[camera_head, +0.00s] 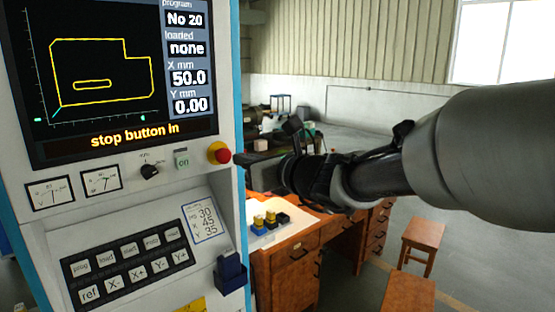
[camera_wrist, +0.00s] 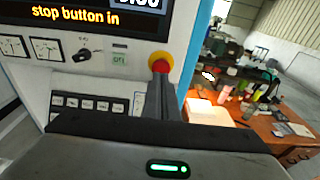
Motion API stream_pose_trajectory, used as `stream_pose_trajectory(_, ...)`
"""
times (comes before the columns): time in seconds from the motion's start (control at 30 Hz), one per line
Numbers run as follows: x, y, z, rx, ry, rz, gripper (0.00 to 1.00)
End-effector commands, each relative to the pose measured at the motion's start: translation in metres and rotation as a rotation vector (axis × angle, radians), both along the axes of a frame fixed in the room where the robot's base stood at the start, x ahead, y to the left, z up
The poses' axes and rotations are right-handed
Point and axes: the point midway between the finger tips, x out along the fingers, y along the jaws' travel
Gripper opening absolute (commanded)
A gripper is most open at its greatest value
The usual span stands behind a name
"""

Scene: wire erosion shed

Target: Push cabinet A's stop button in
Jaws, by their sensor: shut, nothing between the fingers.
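The stop button is a red mushroom head on a yellow collar (camera_head: 219,153), on the right side of the cabinet's light grey front panel (camera_head: 110,215). The cabinet's screen (camera_head: 110,75) reads "stop button in". No letter naming the cabinet shows. My gripper (camera_head: 246,161) comes in from the right, with its dark fingertips just right of the button. In the wrist view the shut, empty fingers (camera_wrist: 160,84) point at the red button (camera_wrist: 160,66) and cover its lower edge. I cannot tell whether they touch it.
Left of the button are a green "on" button (camera_head: 182,159), a black knob (camera_head: 149,171) and dials. A keypad (camera_head: 127,264) and a dark blue holder (camera_head: 231,273) sit below. A wooden desk (camera_head: 290,255) with small items stands behind, with stools to its right.

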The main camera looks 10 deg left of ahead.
Motion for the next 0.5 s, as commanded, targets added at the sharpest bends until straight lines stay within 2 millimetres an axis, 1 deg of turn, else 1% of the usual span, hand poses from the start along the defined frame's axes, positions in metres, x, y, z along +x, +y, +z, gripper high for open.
stream_pose_trajectory(0.03,-0.009,-0.012,0.002,-0.001,-0.006,-0.006,0.00)
stream_pose_trajectory(0.2,-0.034,-0.040,0.007,-0.002,-0.005,-0.004,0.00)
stream_pose_trajectory(0.3,-0.045,-0.051,0.009,-0.001,-0.004,-0.005,0.00)
stream_pose_trajectory(0.5,-0.055,-0.063,0.010,-0.001,-0.001,-0.003,0.00)
